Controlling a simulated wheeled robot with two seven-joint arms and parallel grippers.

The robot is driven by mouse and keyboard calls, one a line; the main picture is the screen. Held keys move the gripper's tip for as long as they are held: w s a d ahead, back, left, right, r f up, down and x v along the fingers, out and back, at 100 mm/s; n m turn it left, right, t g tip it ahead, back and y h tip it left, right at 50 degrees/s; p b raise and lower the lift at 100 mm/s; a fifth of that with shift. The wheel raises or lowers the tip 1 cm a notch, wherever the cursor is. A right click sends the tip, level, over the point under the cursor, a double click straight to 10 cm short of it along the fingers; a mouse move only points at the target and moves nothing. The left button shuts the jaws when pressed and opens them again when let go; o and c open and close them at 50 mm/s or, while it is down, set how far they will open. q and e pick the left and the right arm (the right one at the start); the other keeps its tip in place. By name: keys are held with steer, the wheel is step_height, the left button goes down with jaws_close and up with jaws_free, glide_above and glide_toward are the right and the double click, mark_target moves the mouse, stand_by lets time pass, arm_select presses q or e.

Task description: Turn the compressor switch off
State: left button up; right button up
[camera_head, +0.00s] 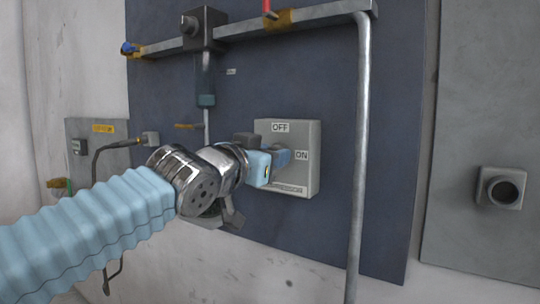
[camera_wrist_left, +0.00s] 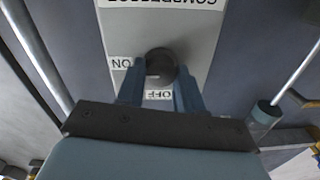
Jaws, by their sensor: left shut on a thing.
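The compressor switch is a light grey box (camera_head: 306,170) on the dark blue panel, with an OFF label at its top and an ON label at its right. In the left wrist view the box (camera_wrist_left: 200,45) appears upside down, with a dark round knob (camera_wrist_left: 161,60) between my blue fingers. My left gripper (camera_head: 280,157) reaches the box face from the left and is shut on the knob; it also shows in the left wrist view (camera_wrist_left: 160,86). The gripper hides most of the knob in the head view, and I cannot tell its pointing direction. My right gripper is out of view.
A vertical grey pipe (camera_head: 361,150) runs close to the right of the box. A horizontal rail (camera_head: 290,20) with valve fittings crosses above it. A small grey panel (camera_head: 95,160) with a black cable hangs at left. A round socket (camera_head: 502,189) is at far right.

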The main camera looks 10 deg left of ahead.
arm_select(q)
steer(key=shift+n, duration=0.3)
steer(key=n+b, duration=0.4)
steer(key=n, duration=1.2)
steer(key=shift+w+a+n+g, duration=0.1)
steer(key=shift+a+n+g, duration=0.05)
steer(key=shift+n+g, duration=0.15)
steer(key=shift+n, duration=0.3)
steer(key=o, duration=1)
steer(key=b+v, duration=0.3)
steer(key=v, duration=1)
steer(key=shift+s+a, duration=0.3)
steer(key=shift+s, duration=0.05)
